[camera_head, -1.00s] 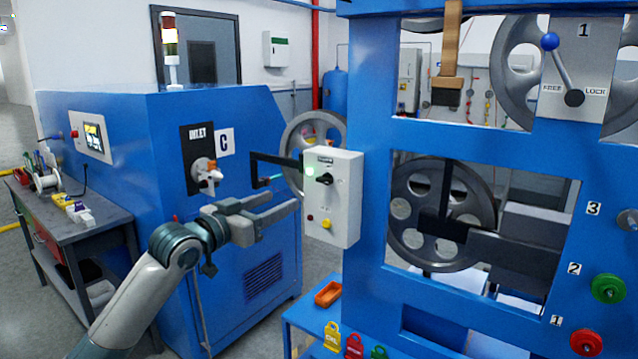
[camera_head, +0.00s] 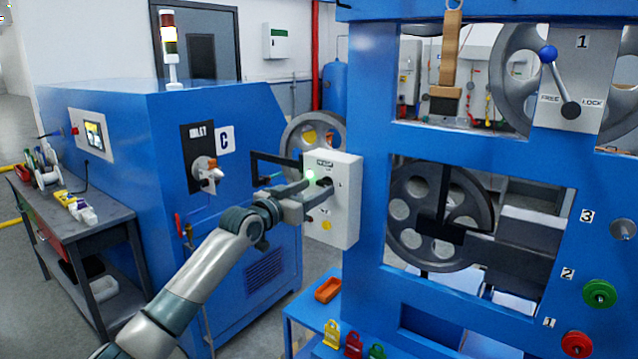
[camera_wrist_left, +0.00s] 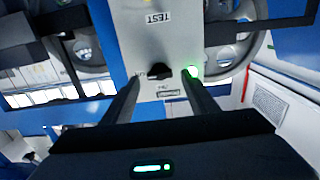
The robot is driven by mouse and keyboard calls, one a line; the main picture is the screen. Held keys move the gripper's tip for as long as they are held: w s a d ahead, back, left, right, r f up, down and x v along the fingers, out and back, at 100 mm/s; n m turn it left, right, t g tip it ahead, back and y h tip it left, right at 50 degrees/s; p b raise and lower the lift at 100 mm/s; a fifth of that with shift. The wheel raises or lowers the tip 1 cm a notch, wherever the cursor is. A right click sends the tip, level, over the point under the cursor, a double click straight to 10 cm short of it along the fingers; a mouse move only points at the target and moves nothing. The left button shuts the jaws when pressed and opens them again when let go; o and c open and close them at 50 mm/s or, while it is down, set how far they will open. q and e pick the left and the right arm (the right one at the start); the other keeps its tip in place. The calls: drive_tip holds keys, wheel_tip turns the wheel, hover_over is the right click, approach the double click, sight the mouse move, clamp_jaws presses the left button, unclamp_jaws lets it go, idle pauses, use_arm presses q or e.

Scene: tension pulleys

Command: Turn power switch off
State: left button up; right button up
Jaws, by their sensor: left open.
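The power switch is a black rotary knob (camera_head: 324,181) on a white control box (camera_head: 345,205) fixed to the left side of the blue frame. The knob also shows in the left wrist view (camera_wrist_left: 157,72). A green lamp (camera_wrist_left: 192,72) beside it is lit. My left gripper (camera_head: 316,190) is open at the front of the box, partly covering the knob in the head view. In the left wrist view its two fingers (camera_wrist_left: 160,84) point at the panel, with the knob between the tips; contact cannot be told. My right gripper is not in view.
A black bracket (camera_head: 272,163) is behind the gripper. A blue machine (camera_head: 270,200) stands left. The blue frame (camera_head: 372,190) with large wheels stands right.

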sight(325, 183)
use_arm(q)
drive_tip(key=shift+x, duration=1.45)
drive_tip(key=c, duration=1.1)
